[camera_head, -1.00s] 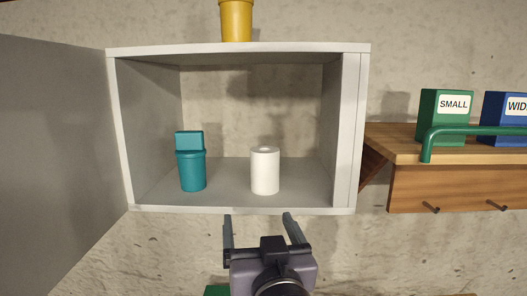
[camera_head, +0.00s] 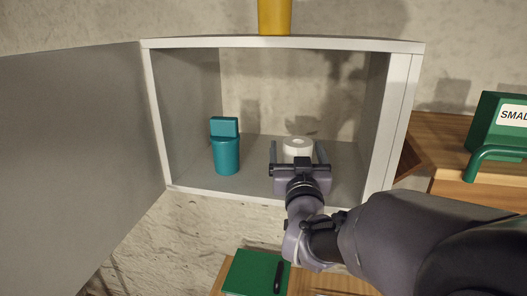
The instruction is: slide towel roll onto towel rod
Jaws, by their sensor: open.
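The white towel roll (camera_head: 298,146) stands upright on the floor of the open cabinet, right of its middle. My gripper (camera_head: 299,152) reaches in through the cabinet's open front. Its two fingers are spread, one on each side of the roll. The gripper body hides the lower part of the roll, and I cannot tell whether the fingers touch it. I cannot make out a towel rod for certain in this view.
A teal lidded container (camera_head: 226,150) stands left of the roll in the cabinet (camera_head: 280,43). The grey door (camera_head: 75,160) is open at left. A yellow container (camera_head: 274,16) stands on top. A green box (camera_head: 499,125) and green rail (camera_head: 495,154) are at right. A green box (camera_head: 254,273) lies below.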

